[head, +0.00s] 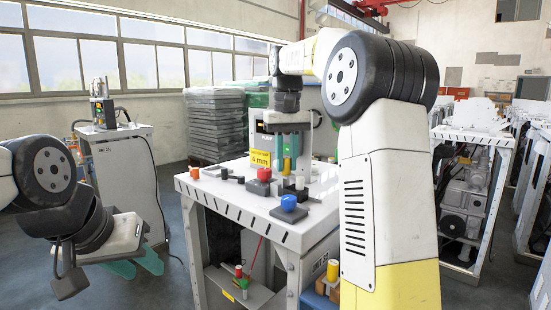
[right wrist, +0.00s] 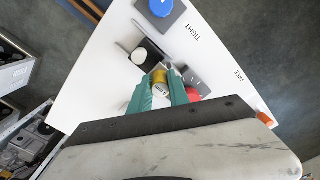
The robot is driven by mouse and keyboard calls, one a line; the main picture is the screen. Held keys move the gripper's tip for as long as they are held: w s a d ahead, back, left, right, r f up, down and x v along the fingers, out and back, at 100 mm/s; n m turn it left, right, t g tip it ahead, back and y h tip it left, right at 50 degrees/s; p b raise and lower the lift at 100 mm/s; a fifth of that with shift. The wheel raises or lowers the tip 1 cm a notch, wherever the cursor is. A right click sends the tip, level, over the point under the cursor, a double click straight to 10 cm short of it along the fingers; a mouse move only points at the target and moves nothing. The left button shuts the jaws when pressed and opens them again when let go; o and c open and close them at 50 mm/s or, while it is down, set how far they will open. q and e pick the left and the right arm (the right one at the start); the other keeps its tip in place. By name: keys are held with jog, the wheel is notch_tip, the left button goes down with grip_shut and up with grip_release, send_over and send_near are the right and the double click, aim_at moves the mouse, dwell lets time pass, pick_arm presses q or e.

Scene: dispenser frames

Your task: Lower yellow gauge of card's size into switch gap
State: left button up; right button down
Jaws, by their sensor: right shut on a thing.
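My right gripper (head: 287,148) is shut on a yellow gauge (head: 287,166) and holds it above the table. In the right wrist view the yellow gauge (right wrist: 160,77) sits between the teal fingertips (right wrist: 162,90). It is beside a black switch block with a white round top (right wrist: 139,56) and a grey plate (right wrist: 195,80). The switch gap is partly hidden by gauge and fingers, so I cannot tell whether the gauge tip is in it. The yellow card (head: 260,159) reads 4 mm and stands behind the gauge. My left gripper (head: 136,267) is open and empty, away from the table.
On the white table (head: 228,190) are a blue button (head: 288,203) near the front, a red button (head: 264,174) and an orange knob (head: 196,173). The wrist view shows TIGHT beside the blue button (right wrist: 160,6). More coloured pieces (head: 333,270) are below the table.

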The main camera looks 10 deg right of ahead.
jog(key=shift+f, duration=1.15)
jog(key=c, duration=1.2)
grip_release()
jog(key=shift+o, duration=0.2)
jog(key=shift+r, duration=0.1)
notch_tip(320, 180, up, 7)
jog(key=shift+f, duration=0.1)
jog(key=shift+r, duration=0.4)
jog(key=shift+s, duration=0.1)
jog(key=s+a+f+t+y, duration=0.1)
jog(key=s+f+t, duration=0.2)
jog(key=s+f, duration=0.5)
jog(key=s+a+f+t+y, duration=0.1)
jog(key=s+f+t, duration=0.2)
jog(key=s+f, duration=0.4)
jog(key=s, duration=0.8)
jog(key=shift+s+f, duration=0.35)
jog(key=shift+s, duration=0.05)
